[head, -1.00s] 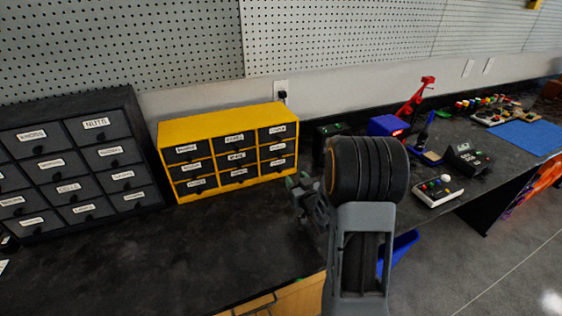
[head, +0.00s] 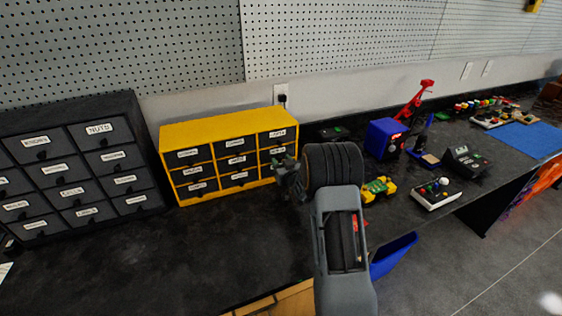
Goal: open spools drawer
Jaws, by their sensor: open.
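A yellow cabinet (head: 215,133) with several small dark labelled drawers stands on the black workbench against the wall. A larger dark cabinet (head: 118,108) with labelled drawers stands to its left. Most labels are too small to read; one on the dark cabinet reads NUTS. I cannot tell which drawer is the spools drawer. All drawers in view look closed. My gripper (head: 285,172) is open, in front of the right end of the yellow cabinet, and seems empty. Contact with the cabinet cannot be told. My arm hides part of the bench behind it.
The black bench top (head: 180,255) is clear in front of the cabinets. Right of my arm are a yellow-green block (head: 378,189), a blue box (head: 384,138), a red-armed device (head: 415,103) and a white control box (head: 437,194). A blue bin (head: 393,256) is below the bench edge.

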